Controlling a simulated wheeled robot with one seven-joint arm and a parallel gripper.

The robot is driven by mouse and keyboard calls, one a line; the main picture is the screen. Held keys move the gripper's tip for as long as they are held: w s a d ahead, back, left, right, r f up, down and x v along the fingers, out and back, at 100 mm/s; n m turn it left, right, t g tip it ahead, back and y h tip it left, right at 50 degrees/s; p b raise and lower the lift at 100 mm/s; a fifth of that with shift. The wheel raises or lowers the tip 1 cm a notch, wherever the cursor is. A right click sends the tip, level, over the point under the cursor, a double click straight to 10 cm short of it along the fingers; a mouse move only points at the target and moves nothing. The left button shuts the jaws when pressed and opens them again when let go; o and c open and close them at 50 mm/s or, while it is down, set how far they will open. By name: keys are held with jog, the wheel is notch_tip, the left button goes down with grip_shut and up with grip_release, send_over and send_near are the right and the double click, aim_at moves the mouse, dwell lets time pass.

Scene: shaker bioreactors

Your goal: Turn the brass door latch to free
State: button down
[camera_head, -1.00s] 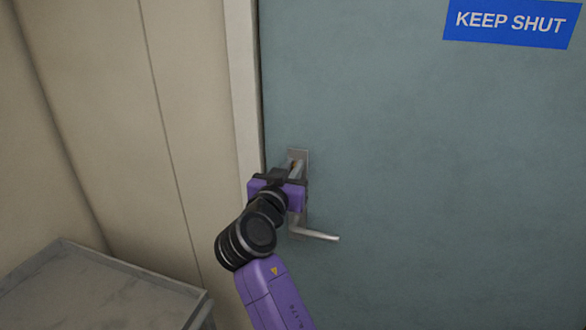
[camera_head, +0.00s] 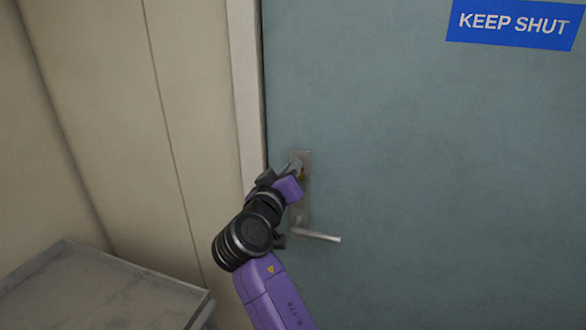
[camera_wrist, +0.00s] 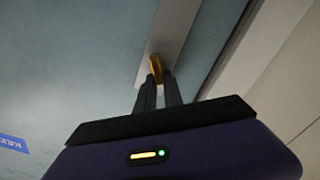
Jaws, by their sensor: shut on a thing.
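The brass latch (camera_wrist: 155,68) shows in the wrist view as a small golden piece on the steel door plate (camera_wrist: 168,35). My gripper (camera_wrist: 160,85) is shut on it, with both dark fingers close around its end. In the head view my gripper (camera_head: 296,172) is at the upper part of the plate (camera_head: 301,205), turned at a tilt. A sliver of the brass latch (camera_head: 303,174) shows beside the fingers; most of it is hidden there. The teal door (camera_head: 420,180) looks closed in its frame.
A steel lever handle (camera_head: 318,236) sticks out to the right below my gripper. A pale door frame (camera_head: 244,90) and beige wall (camera_head: 190,120) are at the left. A grey marbled surface (camera_head: 100,285) is at the lower left. A blue KEEP SHUT sign (camera_head: 513,24) is at the upper right.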

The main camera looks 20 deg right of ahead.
jog(key=shift+w+a+f+n+p, duration=0.2)
jog(key=shift+n+p, duration=0.6)
jog(key=shift+n, duration=1.05)
jog(key=shift+s+a+f+n+p, duration=0.1)
jog(key=shift+f+n+p, duration=0.15)
jog(key=shift+n+p, duration=1.15)
jog(key=shift+w+a+f+n+p, duration=0.15)
jog(key=shift+f+n+p, duration=0.1)
jog(key=shift+n, duration=2.1)
jog(key=shift+f, duration=0.1)
jog(key=c, duration=1.5)
grip_release()
jog(key=shift+o, duration=0.2)
jog(key=b+v, duration=0.1)
jog(key=v, duration=0.6)
jog(key=shift+s+a+b, duration=0.2)
jog(key=shift+s+b, duration=0.1)
jog(key=shift+b, duration=0.1)
